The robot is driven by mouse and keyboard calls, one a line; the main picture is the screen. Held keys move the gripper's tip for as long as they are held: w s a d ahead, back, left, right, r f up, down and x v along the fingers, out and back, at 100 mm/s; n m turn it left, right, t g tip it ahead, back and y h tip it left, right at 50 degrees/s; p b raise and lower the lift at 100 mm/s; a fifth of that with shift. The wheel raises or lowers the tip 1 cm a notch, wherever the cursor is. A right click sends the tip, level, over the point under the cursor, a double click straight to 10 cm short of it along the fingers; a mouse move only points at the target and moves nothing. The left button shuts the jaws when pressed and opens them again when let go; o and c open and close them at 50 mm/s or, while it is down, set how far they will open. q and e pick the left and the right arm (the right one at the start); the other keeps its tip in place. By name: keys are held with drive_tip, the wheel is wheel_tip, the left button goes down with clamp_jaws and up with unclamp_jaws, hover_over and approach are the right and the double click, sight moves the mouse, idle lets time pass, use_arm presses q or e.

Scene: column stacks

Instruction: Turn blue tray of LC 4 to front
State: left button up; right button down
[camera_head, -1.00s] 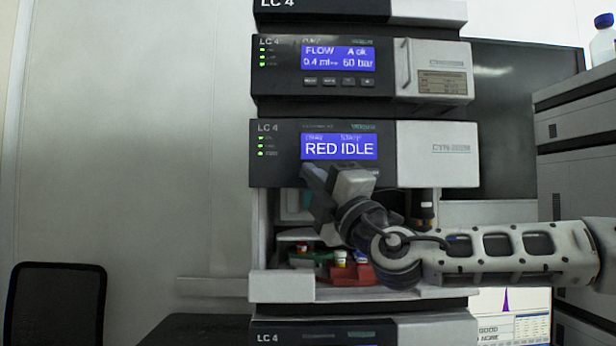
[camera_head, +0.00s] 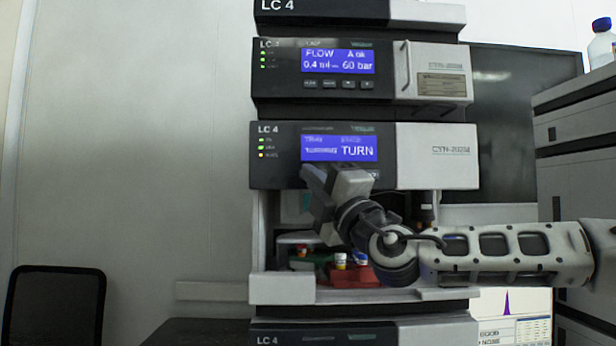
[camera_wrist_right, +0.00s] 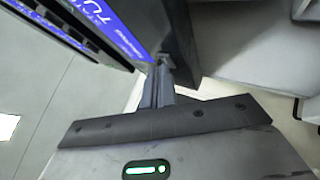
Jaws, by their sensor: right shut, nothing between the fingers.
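The LC 4 autosampler module (camera_head: 437,155) has a blue display (camera_head: 339,148) that reads TURN, with smaller text too blurred to read. In its open bay, a red tray (camera_head: 352,278) faces front, with a green tray (camera_head: 318,259) to its left. Vials with coloured caps stand there. I cannot make out a blue tray; my right arm hides part of the bay. My right gripper (camera_head: 312,176) is shut and empty, its tips at the panel just below the display. In the right wrist view the shut fingers (camera_wrist_right: 160,85) meet the panel's lower edge.
Another LC 4 module (camera_head: 437,70) with a flow display sits above, and one more is below. A bay sill (camera_head: 283,288) runs under my forearm. A grey instrument stack (camera_head: 575,160) stands at right, a black chair (camera_head: 57,300) at lower left.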

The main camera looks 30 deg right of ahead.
drive_tip(key=shift+s, duration=0.1)
drive_tip(key=shift+s+a+b, duration=0.35)
drive_tip(key=shift+s+a, duration=0.05)
drive_tip(key=shift+s, duration=0.25)
drive_tip(key=shift+s+a+b, duration=0.15)
drive_tip(key=shift+s+a, duration=0.3)
drive_tip(key=shift+s, duration=0.25)
drive_tip(key=shift+s+a+b, duration=0.1)
drive_tip(key=shift+s+a, duration=0.35)
drive_tip(key=shift+s, duration=0.3)
drive_tip(key=shift+s+a+b, duration=0.15)
drive_tip(key=shift+s+a, duration=0.3)
drive_tip(key=shift+s, duration=0.25)
idle(4.0)
